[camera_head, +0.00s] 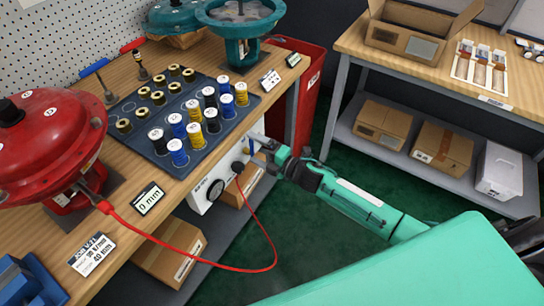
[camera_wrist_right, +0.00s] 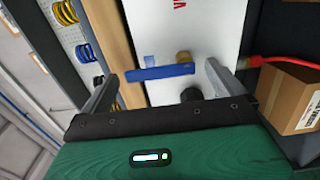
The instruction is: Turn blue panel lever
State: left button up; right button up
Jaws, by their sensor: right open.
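The blue panel lever (camera_wrist_right: 160,72) shows in the right wrist view as a flat blue bar lying across the white panel (camera_wrist_right: 168,25), with a brass-coloured pivot beside it. In the head view the white panel (camera_head: 207,190) is under the bench edge, and the lever is mostly hidden by my gripper. My right gripper (camera_head: 260,150) is open in front of the panel. In the wrist view its two fingers (camera_wrist_right: 163,90) stand apart, one towards each end of the lever; I cannot tell whether they touch it. My left gripper is not in view.
A black knob (camera_wrist_right: 190,94) sits close to the lever. A red hose (camera_head: 270,262) loops from the red actuator (camera_head: 45,140) to the panel. Cardboard boxes (camera_head: 168,250) stand on the shelf below. A tray of springs (camera_head: 150,150) lies on the bench above.

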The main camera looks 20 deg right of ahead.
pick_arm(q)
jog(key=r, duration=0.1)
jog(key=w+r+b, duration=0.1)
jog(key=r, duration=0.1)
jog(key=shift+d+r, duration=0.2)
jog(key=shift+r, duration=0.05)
pick_arm(e)
jog(key=v, duration=1.3)
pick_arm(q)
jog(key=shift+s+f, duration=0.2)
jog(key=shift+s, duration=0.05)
pick_arm(e)
jog(key=shift+s+f, duration=0.1)
